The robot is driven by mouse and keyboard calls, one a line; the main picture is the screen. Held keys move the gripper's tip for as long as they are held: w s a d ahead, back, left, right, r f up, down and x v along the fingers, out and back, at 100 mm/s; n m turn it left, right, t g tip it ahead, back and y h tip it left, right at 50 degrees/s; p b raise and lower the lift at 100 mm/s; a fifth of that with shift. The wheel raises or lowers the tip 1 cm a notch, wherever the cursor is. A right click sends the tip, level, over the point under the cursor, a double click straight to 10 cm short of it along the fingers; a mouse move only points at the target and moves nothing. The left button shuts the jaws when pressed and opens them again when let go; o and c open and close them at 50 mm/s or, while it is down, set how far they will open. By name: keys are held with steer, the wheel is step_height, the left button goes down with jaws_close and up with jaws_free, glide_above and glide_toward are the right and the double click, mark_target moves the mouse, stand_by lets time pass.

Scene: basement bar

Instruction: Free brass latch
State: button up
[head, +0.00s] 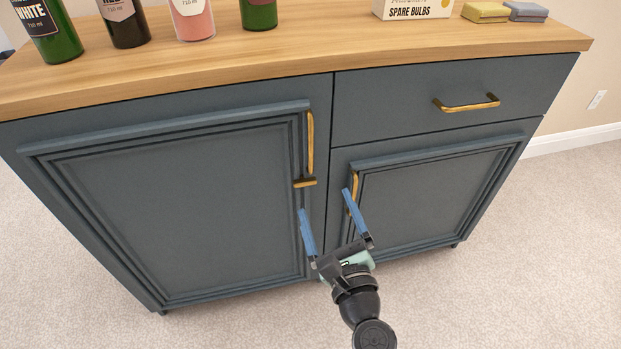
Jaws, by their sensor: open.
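The blue-grey cabinet (185,215) has a large left door and a smaller right door below a drawer. A vertical brass handle (310,140) is on the left door's right edge. A short brass and dark piece (305,183), which looks like a latch, lies across that handle's lower end. A second vertical brass handle (354,185) is on the right door's left edge, partly hidden by a finger. My gripper (324,201) is open with its blue fingers apart and nothing between them. It is in front of the cabinet, below the latch-like piece. Contact cannot be told.
The drawer has a horizontal brass handle (466,104). On the wooden top (300,52) stand several bottles (192,18), a spare bulbs box (412,8) and two sponges (485,12), (527,11). Carpet (530,240) is clear in front and to the right.

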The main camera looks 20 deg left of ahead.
mark_target(306, 184)
step_height(306, 184, down, 5)
steer(key=s+m, duration=0.2)
steer(key=m, duration=0.3)
steer(key=b+x, duration=0.3)
steer(key=x, duration=0.9)
steer(key=shift+w+a+f+b, duration=0.15)
steer(key=shift+w+b, duration=0.1)
steer(key=shift+b, duration=0.1)
steer(key=shift+c, duration=0.2)
steer(key=c, duration=1.3)
steer(key=shift+c, duration=0.2)
